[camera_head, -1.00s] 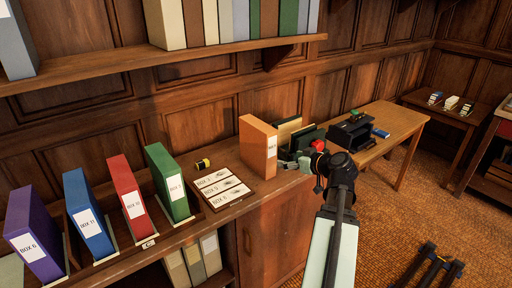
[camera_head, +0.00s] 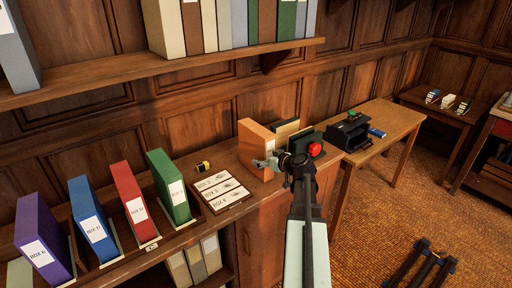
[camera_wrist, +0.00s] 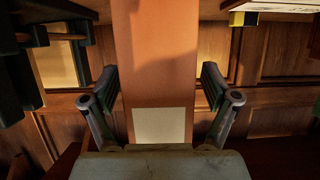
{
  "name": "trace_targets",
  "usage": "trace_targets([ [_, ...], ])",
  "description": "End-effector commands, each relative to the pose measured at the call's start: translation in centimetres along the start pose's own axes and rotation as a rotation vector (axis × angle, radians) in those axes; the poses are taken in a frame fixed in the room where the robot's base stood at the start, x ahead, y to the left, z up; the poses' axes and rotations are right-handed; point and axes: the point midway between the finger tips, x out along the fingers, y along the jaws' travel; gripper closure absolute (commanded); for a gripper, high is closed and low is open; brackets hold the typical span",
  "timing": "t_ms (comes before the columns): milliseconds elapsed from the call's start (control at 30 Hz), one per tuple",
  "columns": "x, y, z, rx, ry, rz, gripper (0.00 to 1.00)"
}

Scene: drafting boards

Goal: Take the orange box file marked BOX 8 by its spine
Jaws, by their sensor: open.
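The orange box file (camera_head: 254,138) stands upright on the wooden counter, beside the label tray. Its pale label faces my arm; no writing on it can be read. My gripper (camera_head: 268,163) is at its spine in the head view and hides part of it. In the wrist view the orange spine (camera_wrist: 155,55) fills the middle, with the blank-looking label low on it. The open fingers of my gripper (camera_wrist: 158,88) stand one on each side of the spine, seemingly with a gap at each side.
Green, red, blue and purple box files (camera_head: 170,188) stand in a row to the left. A tray of label cards (camera_head: 220,190) and a yellow tape roll (camera_head: 203,166) lie between. Dark files (camera_head: 300,138) and a red round object (camera_head: 315,149) are close on the right.

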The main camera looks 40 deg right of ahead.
Motion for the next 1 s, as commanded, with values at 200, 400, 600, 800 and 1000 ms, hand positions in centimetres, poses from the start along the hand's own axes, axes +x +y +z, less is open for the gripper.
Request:
trace_targets([
  [200, 1.7, 0.1, -0.1, 0.002, 0.001, 0.000, 0.14],
  [400, 1.7, 0.1, 0.0, 0.001, 0.001, 0.001, 0.14],
  [600, 1.7, 0.1, 0.0, 0.001, 0.001, 0.001, 0.81],
  [800, 1.7, 0.1, 0.0, 0.001, 0.001, 0.000, 1.00],
  [1000, 1.7, 0.1, 0.0, 0.001, 0.000, 0.000, 1.00],
])
